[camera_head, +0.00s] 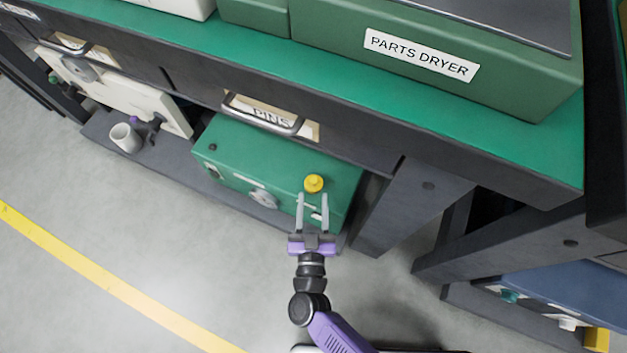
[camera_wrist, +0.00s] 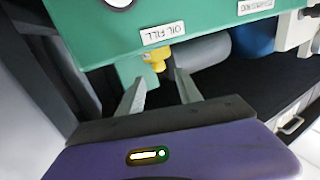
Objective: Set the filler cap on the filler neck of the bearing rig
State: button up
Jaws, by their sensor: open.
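The yellow filler cap (camera_head: 314,183) is at the top right of the green bearing rig (camera_head: 232,155) under the bench. In the wrist view, the cap (camera_wrist: 156,57) shows at the rig's edge, beside the OIL FILL label (camera_wrist: 163,33), which appears upside down. I cannot make out a separate filler neck or tell how the cap is seated. My gripper (camera_head: 312,198) is open and empty, its fingers pointing at the cap. In the wrist view, the gripper (camera_wrist: 160,77) has its fingertips spread just short of the cap, one towards each side, with no visible contact.
The bench's dark front edge and a drawer handle (camera_head: 262,116) overhang the rig. A dark bench leg (camera_head: 412,200) stands right of it. A white cup (camera_head: 125,137) and a pale panel (camera_head: 120,88) are to the left. The grey floor (camera_head: 190,285) in front is clear.

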jog(key=shift+s+d+p, duration=0.1)
jog(key=shift+s+p, duration=0.4)
jog(key=shift+s, duration=2.15)
jog(key=s+d+r+g, duration=0.1)
jog(key=s+d+r, duration=0.8)
jog(key=d+r, duration=0.2)
jog(key=s+d+r+g+h, duration=0.1)
jog(key=s+d+r+g, duration=0.1)
jog(key=s+d+r, duration=0.8)
notch_tip(320, 180, up, 5)
jog(key=shift+s+d+f+m, duration=0.1)
jog(key=shift+s+d+m, duration=0.2)
jog(key=shift+d, duration=0.2)
notch_tip(320, 180, up, 32)
jog(key=p, duration=3.1)
jog(key=shift+p, duration=0.4)
